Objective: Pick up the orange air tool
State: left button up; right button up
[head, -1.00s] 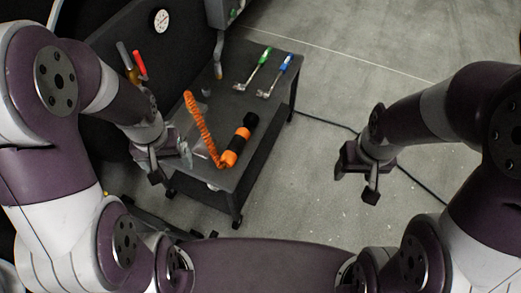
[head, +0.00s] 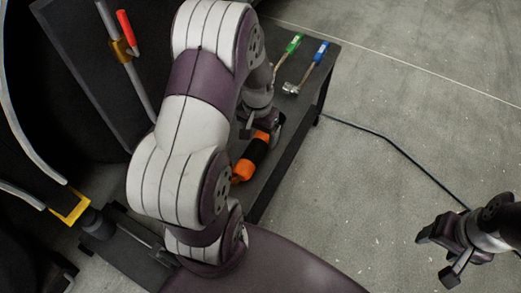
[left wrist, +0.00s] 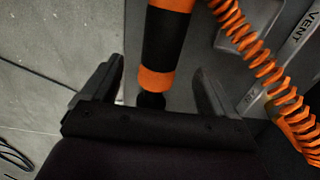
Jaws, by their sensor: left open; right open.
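The orange air tool (head: 254,155), a black and orange cylinder, lies on the dark cart top (head: 268,186). In the head view my left arm hides part of it. My left gripper (head: 258,127) is at its far end. In the left wrist view the air tool (left wrist: 166,45) runs between the two open fingers of my left gripper (left wrist: 158,85); I cannot tell whether they touch it. Its coiled orange hose (left wrist: 262,65) lies to the right of the fingers. My right gripper (head: 450,258) is open and empty over the floor at the right.
A green-handled tool (head: 292,45) and a blue-handled tool (head: 318,56) lie at the cart's far end. A black cable (head: 390,142) crosses the grey floor. A red-handled item (head: 127,30) stands at the left. The floor on the right is otherwise clear.

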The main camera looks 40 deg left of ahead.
aim_at(257, 144)
pick_arm(q)
jog(key=f+b, duration=0.1)
jog(key=f, duration=0.2)
jog(key=f+b, duration=0.2)
jog(key=f, duration=0.2)
jog(key=shift+s, duration=0.2)
jog(key=shift+r, duration=0.2)
jog(key=c, duration=1)
jog(key=shift+a, duration=0.1)
jog(key=c, duration=0.3)
jog(key=shift+r, duration=0.1)
